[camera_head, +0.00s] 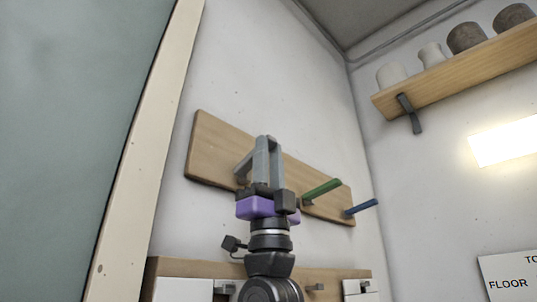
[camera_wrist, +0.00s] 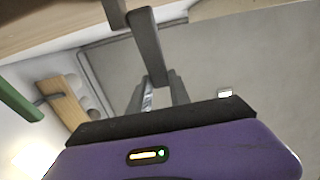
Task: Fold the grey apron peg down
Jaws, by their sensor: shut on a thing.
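The grey apron peg (camera_head: 243,166) shows in part in the head view, standing out from the wooden board (camera_head: 211,141) at its left half. My gripper (camera_head: 267,142) is in front of the board, and its fingers hide the peg's outer part. In the wrist view the grey peg (camera_wrist: 148,45) runs down from the top edge to between the fingertips of my gripper (camera_wrist: 160,86). My gripper is shut on it near its free end.
A green peg (camera_head: 322,190) and a blue peg (camera_head: 361,207) stick out to the right on the same board. A lower wooden rail (camera_head: 170,267) runs below. A shelf (camera_head: 455,72) with several pots is on the right wall. A pale upright frame (camera_head: 140,150) stands at left.

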